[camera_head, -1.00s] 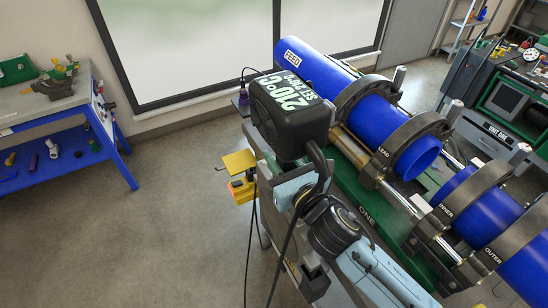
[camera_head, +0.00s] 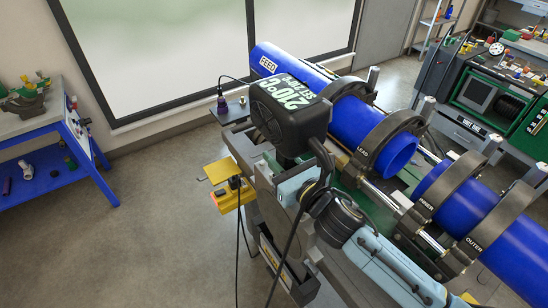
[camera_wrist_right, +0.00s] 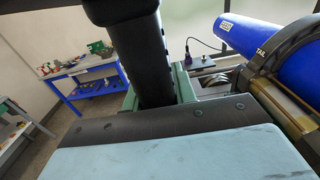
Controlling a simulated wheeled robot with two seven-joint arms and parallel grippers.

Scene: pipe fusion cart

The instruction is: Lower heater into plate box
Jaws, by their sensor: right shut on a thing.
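My right gripper (camera_head: 292,182) is on the heater's lower side, largely hidden by the heater and my pale blue wrist. In the right wrist view a thick black upright part (camera_wrist_right: 132,50), seemingly the heater's handle, rises just beyond my wrist. A grey open-looking box (camera_head: 284,268) hangs low on the cart's near side, partly behind my arm; I cannot tell whether it is the plate box. My left gripper is not in view.
Blue pipes (camera_head: 358,122) lie in dark clamps (camera_head: 388,138) along the cart, right of the heater. A yellow bracket (camera_head: 222,171) juts from the cart's left side. A blue workbench (camera_head: 85,140) stands at far left. The floor (camera_head: 150,235) between is clear.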

